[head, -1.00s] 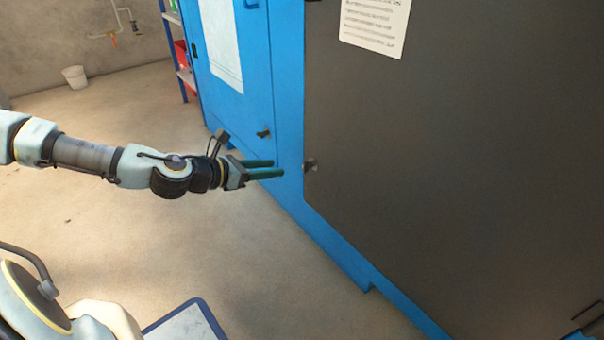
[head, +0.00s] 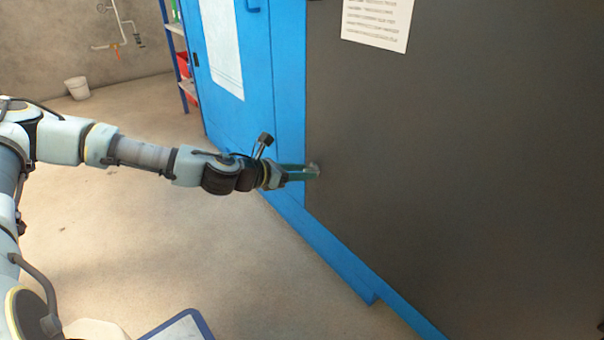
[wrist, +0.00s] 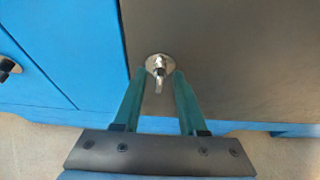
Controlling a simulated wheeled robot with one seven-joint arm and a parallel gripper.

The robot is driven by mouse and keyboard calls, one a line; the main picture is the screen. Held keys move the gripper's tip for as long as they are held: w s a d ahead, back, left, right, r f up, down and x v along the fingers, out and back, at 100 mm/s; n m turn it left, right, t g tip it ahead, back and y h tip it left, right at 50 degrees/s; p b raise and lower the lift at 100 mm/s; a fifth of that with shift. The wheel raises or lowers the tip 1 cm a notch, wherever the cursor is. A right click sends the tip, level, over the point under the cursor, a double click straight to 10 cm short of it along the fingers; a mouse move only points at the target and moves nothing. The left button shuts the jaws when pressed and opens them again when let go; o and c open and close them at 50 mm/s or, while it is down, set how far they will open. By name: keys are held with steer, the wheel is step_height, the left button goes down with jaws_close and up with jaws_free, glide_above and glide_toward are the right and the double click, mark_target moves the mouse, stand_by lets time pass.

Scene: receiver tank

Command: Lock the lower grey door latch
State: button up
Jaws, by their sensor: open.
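The lower grey door latch (wrist: 158,68) is a small shiny metal knob with a round base and a narrow handle, on the left edge of the dark grey door (head: 450,180). In the wrist view its handle points down toward my gripper. My gripper (wrist: 158,75) has green fingers, open, one on each side of the latch handle; I cannot tell whether they touch it. In the head view my gripper (head: 312,172) reaches the latch from the left, and its fingertips partly hide the latch (head: 314,168).
A blue cabinet panel (head: 235,125) stands left of the grey door, with another latch (wrist: 8,68) at the wrist view's left. A printed sheet (head: 378,22) is on the grey door.

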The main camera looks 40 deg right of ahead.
jaws_close()
stand_by(0.4)
steer(key=shift+s+p, duration=0.1)
steer(key=shift+p, duration=0.25)
steer(key=shift+s+f+m+t+h+p, duration=0.2)
steer(key=shift+m+t+h+p, duration=0.7)
steer(key=shift+m, duration=1.35)
steer(key=shift+s+f+m+t+h+p, duration=0.25)
steer(key=shift+m+t+p, duration=0.2)
steer(key=shift+m+t, duration=1.3)
steer(key=shift+s+f+m+t+h+p, duration=0.15)
steer(key=shift+m+t+h+p, duration=0.5)
steer(key=shift+m, duration=2.05)
steer(key=shift+w, duration=0.1)
